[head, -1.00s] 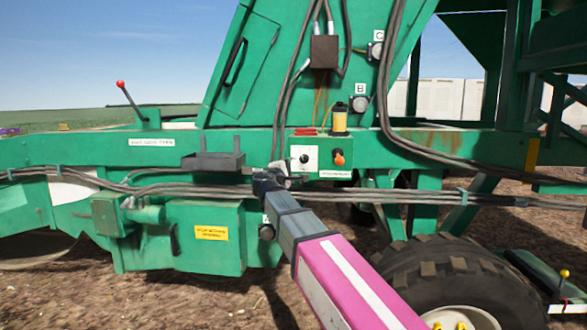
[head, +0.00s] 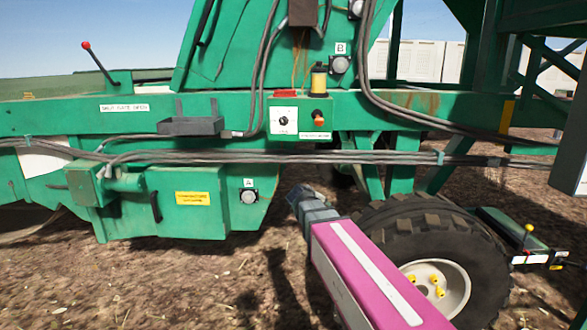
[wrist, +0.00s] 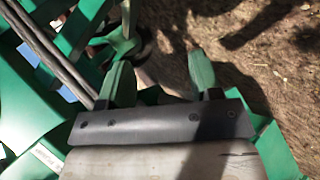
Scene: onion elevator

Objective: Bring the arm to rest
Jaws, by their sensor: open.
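My arm, with its magenta and white casing, reaches up from the bottom right in the head view. My gripper (head: 298,194) is at its far end, small and dark, in front of the soil, left of the big wheel and below the machine's cable run. In the wrist view my gripper (wrist: 160,76) shows two green fingers standing well apart with nothing between them. Soil and shadow lie behind the fingers. The gripper appears clear of the machine in the head view, though the exact gap is hard to tell.
The green machine (head: 180,135) fills the middle, with a dial panel (head: 284,120), a yellow-and-black lamp (head: 319,80), a small tray (head: 190,125) and loose cables (head: 300,156). A large tyre (head: 385,225) stands just right of the gripper. Bare soil (head: 200,290) is open at lower left.

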